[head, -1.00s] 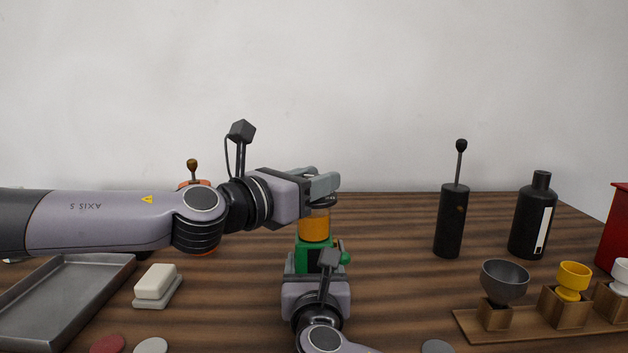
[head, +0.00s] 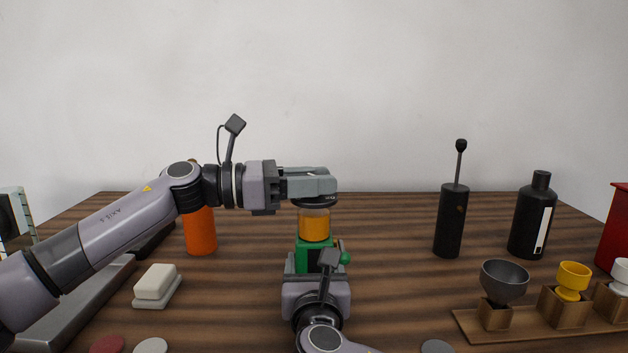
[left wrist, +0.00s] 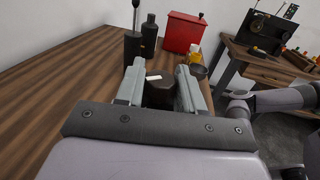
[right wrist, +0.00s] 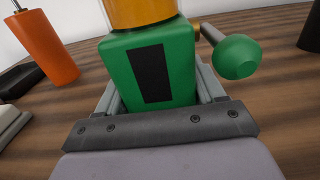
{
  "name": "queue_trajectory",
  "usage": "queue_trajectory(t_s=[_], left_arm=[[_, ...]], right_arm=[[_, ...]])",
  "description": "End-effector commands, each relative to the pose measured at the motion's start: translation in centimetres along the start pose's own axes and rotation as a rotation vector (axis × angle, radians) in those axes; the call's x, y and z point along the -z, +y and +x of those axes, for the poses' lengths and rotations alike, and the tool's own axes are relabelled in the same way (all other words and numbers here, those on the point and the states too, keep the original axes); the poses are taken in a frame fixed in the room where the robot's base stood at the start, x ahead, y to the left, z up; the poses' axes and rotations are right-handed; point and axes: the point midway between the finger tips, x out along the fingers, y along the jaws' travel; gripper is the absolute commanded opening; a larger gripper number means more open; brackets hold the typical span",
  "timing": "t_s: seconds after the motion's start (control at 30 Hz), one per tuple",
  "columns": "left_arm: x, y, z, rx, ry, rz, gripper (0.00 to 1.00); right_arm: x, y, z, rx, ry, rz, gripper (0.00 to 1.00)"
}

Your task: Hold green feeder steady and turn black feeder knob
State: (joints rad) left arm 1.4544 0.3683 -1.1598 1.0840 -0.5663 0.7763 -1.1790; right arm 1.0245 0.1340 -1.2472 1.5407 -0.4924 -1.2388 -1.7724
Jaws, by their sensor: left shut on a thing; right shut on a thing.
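The green feeder (head: 307,248) stands upright on the table, with an amber section (head: 315,225) above its green body. Its black knob (head: 316,204) is on top and shows in the left wrist view (left wrist: 159,97) with a white mark. My left gripper (head: 322,187) comes in level from the left and is shut on the black knob, one finger on either side. My right gripper (head: 314,268) is shut on the green body from the front. The right wrist view shows the green body (right wrist: 180,65) between the fingers. A round green handle (right wrist: 236,57) sticks out at its right.
A black grinder (head: 451,220), a black bottle (head: 533,218) and a wooden rack (head: 470,325) with cups are at right.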

Motion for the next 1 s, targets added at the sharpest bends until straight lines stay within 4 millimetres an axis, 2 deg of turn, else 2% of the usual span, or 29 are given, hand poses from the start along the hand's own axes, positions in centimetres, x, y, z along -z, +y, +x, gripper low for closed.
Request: queue_trajectory(t_s=[0.5,1.0], left_arm=[[-0.31,0.08,0.13,0.189,-0.005,0.001,0.07],[-0.42,0.34,0.03,0.302,-0.006,0.004,0.07]], right_arm=[[0.34,0.24,-0.14,-0.007,0.005,-0.007,0.06],[0.38,0.34,-0.23,-0.009,0.005,-0.007,0.06]])
